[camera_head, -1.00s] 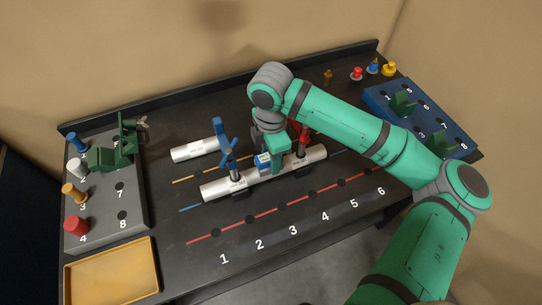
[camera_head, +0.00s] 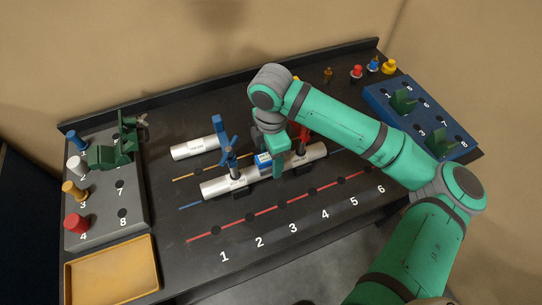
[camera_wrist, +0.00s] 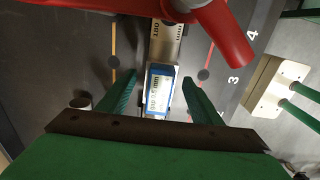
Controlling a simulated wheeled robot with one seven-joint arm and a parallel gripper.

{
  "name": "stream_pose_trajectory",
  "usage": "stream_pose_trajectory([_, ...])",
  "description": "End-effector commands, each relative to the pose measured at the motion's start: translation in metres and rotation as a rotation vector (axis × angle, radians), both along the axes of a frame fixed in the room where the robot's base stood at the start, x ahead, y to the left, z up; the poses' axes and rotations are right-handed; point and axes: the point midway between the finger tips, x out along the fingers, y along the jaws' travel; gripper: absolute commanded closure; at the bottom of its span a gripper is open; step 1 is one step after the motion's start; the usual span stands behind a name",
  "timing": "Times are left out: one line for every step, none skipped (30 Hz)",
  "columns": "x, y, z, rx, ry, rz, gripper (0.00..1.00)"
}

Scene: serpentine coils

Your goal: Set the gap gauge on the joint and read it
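The gap gauge (camera_head: 263,161), a small blue and white block, sits on the silver pipe run between the blue clamp (camera_head: 229,155) and the red clamp (camera_head: 304,140). In the wrist view the gauge (camera_wrist: 159,91) has a lit display with digits ending in "mm"; I cannot read them surely. My gripper (camera_wrist: 158,80) is open around the gauge, with a visible space between each green finger and its sides. The joint under the gauge is hidden. The left pipe (camera_head: 214,188) and right pipe (camera_head: 317,152) lie in line.
A spare pipe piece (camera_head: 190,149) lies behind at left. A grey rack (camera_head: 135,205) with coloured pegs and a yellow tray (camera_head: 112,270) are at left. A blue rack (camera_head: 420,118) with green holders is at right. The red clamp (camera_wrist: 225,35) is close ahead of my fingers.

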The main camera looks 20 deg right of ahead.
Motion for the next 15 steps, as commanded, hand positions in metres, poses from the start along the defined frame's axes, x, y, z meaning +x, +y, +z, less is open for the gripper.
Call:
stream_pose_trajectory([0.000,0.000,0.000,0.000,0.000,0.000,0.41])
stream_pose_trajectory([0.000,0.000,0.000,0.000,0.000,0.000,0.41])
stream_pose_trajectory([0.000,0.000,0.000,0.000,0.000,0.000,0.41])
stream_pose_trajectory([0.000,0.000,0.001,0.000,0.000,0.000,0.41])
stream_pose_trajectory([0.000,0.000,0.002,0.000,0.000,0.000,0.41])
stream_pose_trajectory([0.000,0.000,0.005,-0.001,-0.001,0.000,0.41])
stream_pose_trajectory([0.000,0.000,0.007,-0.001,-0.001,0.000,0.41])
stream_pose_trajectory([0.000,0.000,0.011,-0.001,-0.001,0.000,0.41])
stream_pose_trajectory([0.001,0.000,0.016,-0.001,-0.001,0.000,0.41])
stream_pose_trajectory([0.000,0.000,0.021,-0.001,-0.001,0.001,0.41])
stream_pose_trajectory([0.001,0.000,0.026,-0.001,-0.002,0.001,0.41])
stream_pose_trajectory([0.001,0.000,0.034,-0.001,-0.002,0.001,0.41])
stream_pose_trajectory([0.000,0.000,0.039,-0.001,-0.001,0.001,0.41])
stream_pose_trajectory([0.001,0.000,0.046,0.000,-0.003,0.001,0.41])
stream_pose_trajectory([0.001,0.000,0.053,-0.001,-0.002,0.001,0.41])
